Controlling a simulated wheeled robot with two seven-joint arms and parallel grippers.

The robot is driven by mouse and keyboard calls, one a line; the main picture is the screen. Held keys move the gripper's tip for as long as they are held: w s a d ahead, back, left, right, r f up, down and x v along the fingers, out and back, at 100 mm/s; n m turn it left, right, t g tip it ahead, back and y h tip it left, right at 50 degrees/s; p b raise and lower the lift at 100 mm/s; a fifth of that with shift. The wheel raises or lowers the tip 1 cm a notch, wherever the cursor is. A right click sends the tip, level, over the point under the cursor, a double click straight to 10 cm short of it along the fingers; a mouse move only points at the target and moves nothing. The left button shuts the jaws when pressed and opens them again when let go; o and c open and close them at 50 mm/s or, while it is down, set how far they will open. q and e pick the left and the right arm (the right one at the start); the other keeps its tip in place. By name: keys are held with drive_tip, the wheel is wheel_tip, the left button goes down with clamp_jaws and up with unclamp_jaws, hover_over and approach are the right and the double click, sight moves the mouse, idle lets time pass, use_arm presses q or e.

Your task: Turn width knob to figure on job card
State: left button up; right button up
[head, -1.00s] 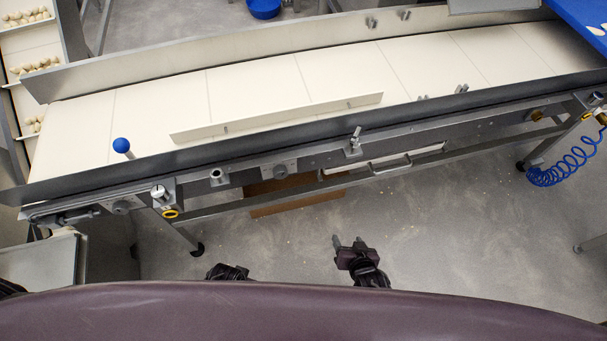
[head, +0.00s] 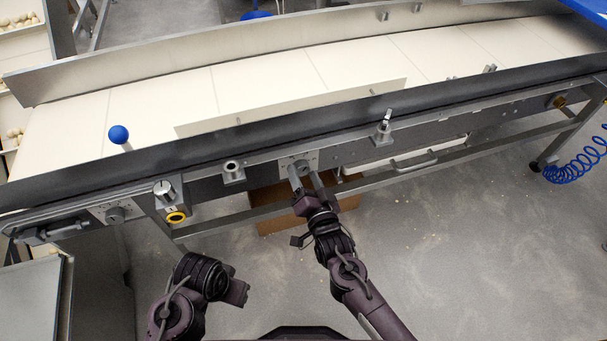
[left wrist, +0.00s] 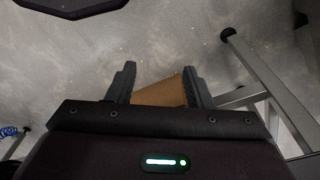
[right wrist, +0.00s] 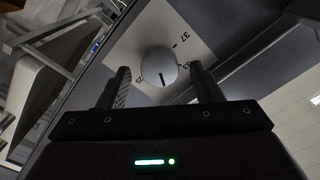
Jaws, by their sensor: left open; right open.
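A round silver knob (right wrist: 159,66) with a dark pointer line sits on a pale dial plate (right wrist: 190,32) in the right wrist view. The figure 37 is legible; other figures are partly covered or hard to read. In the head view this knob (head: 302,168) is on the conveyor's front rail. My right gripper (head: 307,181) is open, its fingers on either side of the knob; contact cannot be told. My left gripper (head: 240,292) is open and empty, low in front of the conveyor. No job card is discernible.
The conveyor (head: 160,92) has a pale belt. Along its front are a blue ball-topped lever (head: 119,135), a yellow-ringed button (head: 175,217), a clamp (head: 384,130) and a handle (head: 414,163). A cardboard box (head: 270,222) lies beneath. The floor in front is clear.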

use_arm(q)
drive_tip(key=shift+s+r, duration=0.1)
drive_tip(key=shift+r, duration=0.35)
use_arm(e)
drive_tip(key=shift+w+a, duration=0.25)
drive_tip(key=shift+w, duration=0.45)
drive_tip(key=c, duration=1)
drive_tip(key=n+p, duration=0.3)
drive_tip(key=n, duration=0.6)
drive_tip(key=shift+p, duration=0.4)
use_arm(q)
wheel_tip(320, 180, down, 15)
drive_tip(key=a, duration=0.2)
drive_tip(key=shift+s+r+n+t+p, duration=0.15)
drive_tip(key=shift+r+n+t+p, duration=0.05)
drive_tip(key=shift+n+t+p, duration=0.15)
use_arm(e)
drive_tip(key=shift+n, duration=1.4)
drive_tip(key=o, duration=1)
